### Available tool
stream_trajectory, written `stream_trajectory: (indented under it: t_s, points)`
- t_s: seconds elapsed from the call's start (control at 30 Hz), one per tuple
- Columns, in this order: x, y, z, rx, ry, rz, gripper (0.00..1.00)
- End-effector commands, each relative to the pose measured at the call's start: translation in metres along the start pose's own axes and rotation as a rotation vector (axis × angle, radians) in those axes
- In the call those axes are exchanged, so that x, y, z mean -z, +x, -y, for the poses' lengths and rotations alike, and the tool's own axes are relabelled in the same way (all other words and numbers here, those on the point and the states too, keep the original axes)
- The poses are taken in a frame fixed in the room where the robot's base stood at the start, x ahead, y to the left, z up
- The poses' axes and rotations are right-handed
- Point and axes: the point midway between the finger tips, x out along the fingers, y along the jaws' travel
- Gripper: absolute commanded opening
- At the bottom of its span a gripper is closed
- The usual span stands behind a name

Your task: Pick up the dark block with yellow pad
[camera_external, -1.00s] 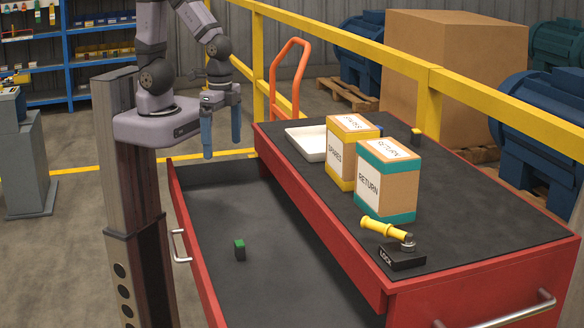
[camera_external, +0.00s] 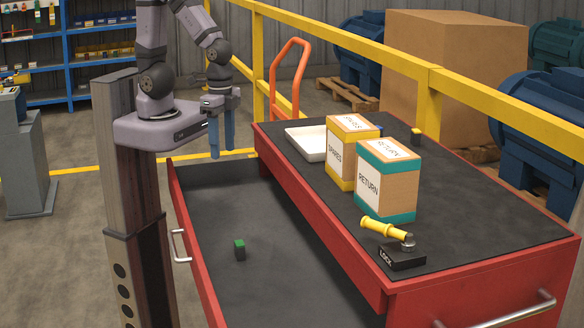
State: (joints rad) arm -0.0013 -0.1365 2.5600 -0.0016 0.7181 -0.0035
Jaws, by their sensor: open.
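The dark block with yellow pad (camera_external: 416,136) is small and stands at the back of the cart top, to the right of the boxes. My gripper (camera_external: 222,154) hangs with its blue fingers pointing down, above the far end of the open drawer and well to the left of the block. The fingers are apart with nothing between them. A similar dark block with a green pad (camera_external: 240,249) stands on the drawer floor.
The SPARES box (camera_external: 341,160) and the RETURN box (camera_external: 372,188) stand on the cart top between my gripper and the yellow-pad block. A white tray (camera_external: 306,154) lies behind them. A LOCK lever with yellow handle (camera_external: 383,230) sits at the front. A yellow railing (camera_external: 430,108) runs behind the cart.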

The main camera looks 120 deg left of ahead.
Motion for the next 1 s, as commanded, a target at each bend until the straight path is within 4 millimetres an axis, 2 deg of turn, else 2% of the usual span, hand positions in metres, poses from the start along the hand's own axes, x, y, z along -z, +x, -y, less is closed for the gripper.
stream_trajectory:
  t_s: [0.03, 0.27, 0.3, 0.47, 0.57, 0.6, 0.73, 0.8, 1.0]
  points:
    - [0.000, 0.013, 0.000, 0.000, 0.000, 0.000, 0.47]
    - [0.000, 0.051, 0.000, 0.000, 0.000, 0.000, 0.47]
    - [0.028, 0.029, 0.001, -0.013, -0.026, -0.071, 0.47]
    - [0.118, -0.019, 0.009, -0.055, -0.117, -0.312, 0.47]
    - [0.171, -0.057, 0.021, -0.071, -0.173, -0.466, 0.47]
    - [0.190, -0.074, 0.028, -0.076, -0.196, -0.529, 0.47]
    - [0.250, -0.136, 0.054, -0.083, -0.270, -0.737, 0.47]
    - [0.282, -0.159, 0.078, -0.073, -0.316, -0.848, 0.47]
    - [0.333, -0.120, 0.150, 0.026, -0.384, -0.964, 0.47]
